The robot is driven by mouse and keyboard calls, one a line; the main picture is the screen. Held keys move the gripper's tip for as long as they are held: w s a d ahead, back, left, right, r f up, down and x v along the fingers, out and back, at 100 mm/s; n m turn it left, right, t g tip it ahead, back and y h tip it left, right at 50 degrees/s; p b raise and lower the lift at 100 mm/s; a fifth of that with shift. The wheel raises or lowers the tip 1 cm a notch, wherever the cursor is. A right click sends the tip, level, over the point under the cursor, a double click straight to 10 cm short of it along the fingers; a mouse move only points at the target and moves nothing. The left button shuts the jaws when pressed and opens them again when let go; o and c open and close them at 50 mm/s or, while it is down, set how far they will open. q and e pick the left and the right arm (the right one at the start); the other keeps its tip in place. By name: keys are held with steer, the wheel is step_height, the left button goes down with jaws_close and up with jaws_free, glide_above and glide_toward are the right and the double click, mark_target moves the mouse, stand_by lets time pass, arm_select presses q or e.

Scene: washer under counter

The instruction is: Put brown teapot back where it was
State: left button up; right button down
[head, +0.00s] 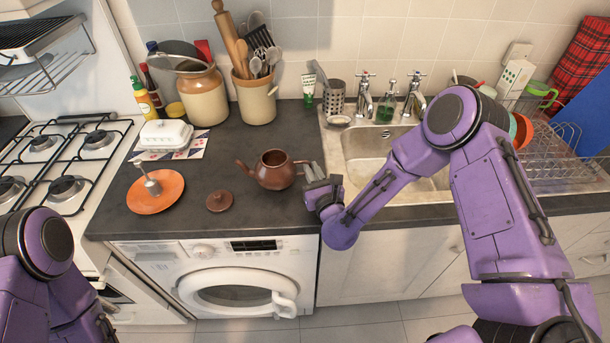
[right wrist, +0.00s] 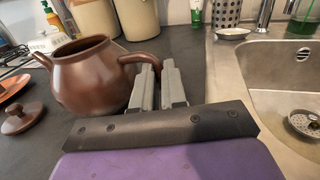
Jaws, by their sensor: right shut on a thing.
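The brown teapot (head: 275,170) stands upright on the dark counter above the washer, its lid off and its spout to the left. Its brown lid (head: 220,201) lies on the counter to the left of my right gripper, in front of the teapot. My right gripper (head: 312,175) is shut on the teapot's handle at its right side. My left gripper is out of view; only part of my left arm shows at the lower left.
An orange plate (head: 155,191) with a small metal utensil and a white butter dish (head: 166,134) are to the left. A utensil crock (head: 254,95) and a jar (head: 202,93) stand behind. The sink (head: 385,155) is to the right, the hob (head: 70,160) far left.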

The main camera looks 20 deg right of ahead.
steer(key=shift+w+f, duration=0.45)
steer(key=shift+w, duration=0.1)
steer(key=c, duration=1.4)
jaws_free()
steer(key=shift+s, duration=0.1)
steer(key=shift+o, duration=1.1)
steer(key=shift+s+r, duration=0.1)
steer(key=shift+s, duration=0.1)
steer(key=shift+s+d, duration=0.1)
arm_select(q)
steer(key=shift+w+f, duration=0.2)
arm_select(e)
steer(key=shift+w, duration=0.2)
steer(key=s+b, duration=0.4)
steer(key=s, duration=0.7)
steer(key=shift+a, duration=0.2)
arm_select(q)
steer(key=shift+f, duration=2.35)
arm_select(e)
steer(key=shift+s, duration=0.6)
